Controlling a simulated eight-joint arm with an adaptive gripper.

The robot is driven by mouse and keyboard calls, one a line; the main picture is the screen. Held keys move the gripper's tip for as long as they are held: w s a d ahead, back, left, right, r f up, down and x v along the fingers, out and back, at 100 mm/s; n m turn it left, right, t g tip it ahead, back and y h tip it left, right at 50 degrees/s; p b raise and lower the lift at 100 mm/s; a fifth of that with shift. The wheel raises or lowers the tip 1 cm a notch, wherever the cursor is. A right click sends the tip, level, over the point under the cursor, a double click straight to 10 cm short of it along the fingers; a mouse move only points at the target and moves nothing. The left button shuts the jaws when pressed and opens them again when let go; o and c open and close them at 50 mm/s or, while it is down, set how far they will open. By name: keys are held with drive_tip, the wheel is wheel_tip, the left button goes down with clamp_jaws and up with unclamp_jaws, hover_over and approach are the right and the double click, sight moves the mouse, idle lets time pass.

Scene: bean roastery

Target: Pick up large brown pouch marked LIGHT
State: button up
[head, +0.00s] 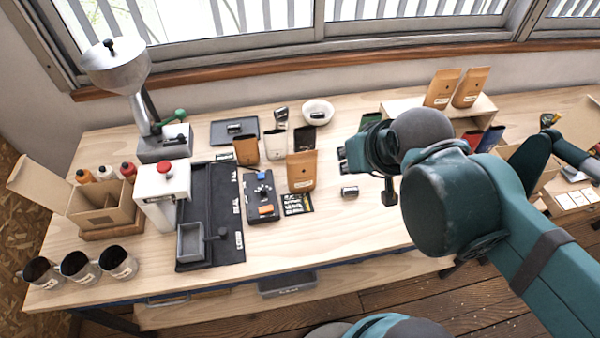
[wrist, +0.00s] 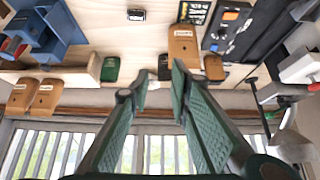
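Several brown pouches with white labels are in view, and I cannot read which one says LIGHT. A large one (head: 302,171) stands on the table left of my gripper; it also shows in the wrist view (wrist: 183,46). Two more large ones, a left pouch (head: 441,88) and a right pouch (head: 470,88), stand on the small wooden shelf at the back right. A smaller brown pouch (head: 246,151) stands farther left. My gripper (wrist: 160,78) is open, its fingers apart with nothing held. In the head view my arm largely hides it.
A small tin (head: 349,191) lies on the table near the gripper. A white bowl (head: 318,112) and a black tray (head: 235,132) are behind. A grinder (head: 118,72) and a white machine (head: 163,190) stand left. The front middle table is clear.

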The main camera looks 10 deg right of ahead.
drive_tip(key=o, duration=1.1)
drive_tip(key=shift+w, duration=0.1)
drive_tip(key=n+g+h+p, duration=0.2)
drive_tip(key=n+g, duration=0.3)
drive_tip(key=n, duration=0.7)
hover_over(293, 160)
drive_tip(key=s+d, duration=0.5)
drive_tip(key=d, duration=0.1)
wheel_tip(293, 160, down, 8)
drive_tip(key=w+a+f+n, duration=0.1)
drive_tip(key=f+n, duration=0.1)
drive_tip(key=f, duration=0.1)
drive_tip(key=w+a+f+n+g+h, duration=0.1)
drive_tip(key=w+a+f, duration=0.1)
drive_tip(key=f, duration=0.1)
drive_tip(key=w+a+f+n+g+h, duration=0.1)
drive_tip(key=w+a+f+n, duration=0.1)
drive_tip(key=f, duration=0.1)
drive_tip(key=shift+a+f+n+p, duration=0.2)
drive_tip(key=shift+f+n+p, duration=0.1)
drive_tip(key=shift+w+a+f+n+g+h, duration=0.15)
drive_tip(key=shift+a+f+n+g, duration=0.1)
drive_tip(key=shift+f, duration=0.25)
drive_tip(key=shift+w+a+f+n+g+h, duration=0.15)
drive_tip(key=shift+f+n, duration=0.1)
drive_tip(key=shift+f, duration=0.2)
drive_tip(key=shift+s+d+f, duration=0.1)
